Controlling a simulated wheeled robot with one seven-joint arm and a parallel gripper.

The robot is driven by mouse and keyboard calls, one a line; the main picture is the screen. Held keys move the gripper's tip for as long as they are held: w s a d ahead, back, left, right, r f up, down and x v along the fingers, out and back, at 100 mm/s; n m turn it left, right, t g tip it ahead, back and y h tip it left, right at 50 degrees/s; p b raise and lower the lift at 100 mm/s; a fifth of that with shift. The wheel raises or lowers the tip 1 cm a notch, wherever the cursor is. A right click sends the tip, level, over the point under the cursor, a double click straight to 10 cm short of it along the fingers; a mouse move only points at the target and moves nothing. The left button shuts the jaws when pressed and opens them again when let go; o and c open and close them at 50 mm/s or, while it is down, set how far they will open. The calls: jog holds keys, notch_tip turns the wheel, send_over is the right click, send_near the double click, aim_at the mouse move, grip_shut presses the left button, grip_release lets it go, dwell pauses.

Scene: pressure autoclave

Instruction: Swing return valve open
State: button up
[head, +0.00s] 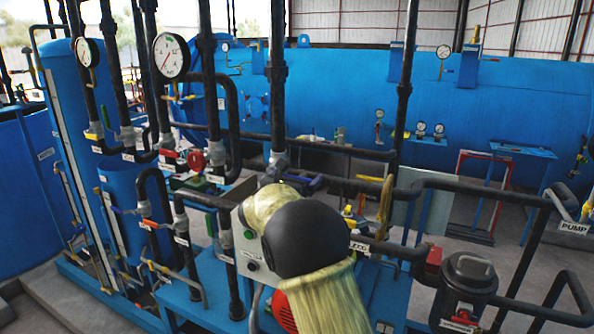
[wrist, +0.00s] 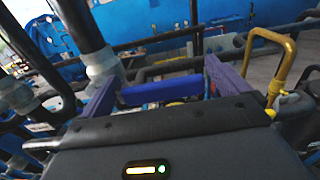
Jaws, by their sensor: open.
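My gripper (wrist: 161,76) is open in the wrist view, with a purple finger at each side. A blue bar-shaped lever (wrist: 160,92) lies crosswise between the fingers, close to both. I cannot tell whether they touch it. No readable label in the wrist view names it as the return valve. In the head view my rounded dark and yellowish arm hides most of the gripper. A small purple-blue piece (head: 303,181) shows just above the arm, beside a black pipe; I cannot tell whether it is lever or finger.
A bent yellow handle (wrist: 286,65) stands right of the gripper; it also shows in the head view (head: 385,210). Black vertical pipes (head: 278,80) and horizontal pipes crowd the area. A large blue vessel (head: 500,90) lies behind.

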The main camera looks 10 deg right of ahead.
jog(key=shift+w+d, duration=0.1)
jog(key=shift+w, duration=0.05)
jog(key=c, duration=1.2)
